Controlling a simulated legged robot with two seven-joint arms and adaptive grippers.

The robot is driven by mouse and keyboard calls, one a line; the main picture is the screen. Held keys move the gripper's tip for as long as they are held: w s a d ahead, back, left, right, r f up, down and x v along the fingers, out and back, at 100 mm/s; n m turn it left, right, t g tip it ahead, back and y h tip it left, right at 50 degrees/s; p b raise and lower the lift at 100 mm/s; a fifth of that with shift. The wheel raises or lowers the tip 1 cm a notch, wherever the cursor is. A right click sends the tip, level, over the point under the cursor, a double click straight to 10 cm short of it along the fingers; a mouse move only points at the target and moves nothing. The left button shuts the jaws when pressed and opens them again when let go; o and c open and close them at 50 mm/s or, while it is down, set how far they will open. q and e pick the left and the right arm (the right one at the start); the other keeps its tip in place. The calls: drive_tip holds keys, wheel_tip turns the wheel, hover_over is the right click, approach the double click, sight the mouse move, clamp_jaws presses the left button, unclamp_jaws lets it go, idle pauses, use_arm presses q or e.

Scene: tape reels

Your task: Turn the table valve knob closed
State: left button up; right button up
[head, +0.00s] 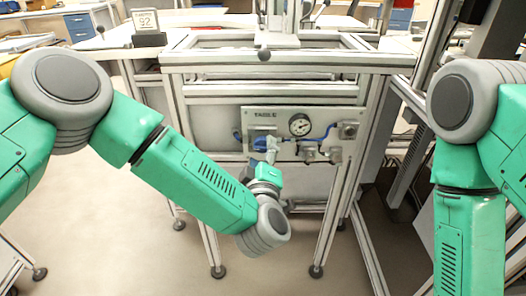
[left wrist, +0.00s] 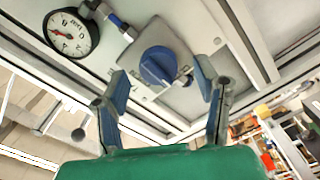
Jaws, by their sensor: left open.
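The blue valve knob (left wrist: 158,66) sits on a grey plate on the panel, ahead of my left gripper. In the left wrist view the two fingers of my left gripper (left wrist: 162,90) are spread wide, one on each side of the knob as seen, with nothing between them. I cannot tell how far the tips are from the panel.
A round pressure gauge (head: 300,124) is on the panel right of the knob, also seen in the left wrist view (left wrist: 71,34). Blue tubing and fittings (head: 325,135) lie beside it. The metal table frame (head: 262,60) surrounds the panel. The floor in front is clear.

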use_arm(q)
drive_tip(key=s, duration=1)
drive_tip(key=shift+s, duration=0.3)
drive_tip(key=shift+w+f, duration=0.1)
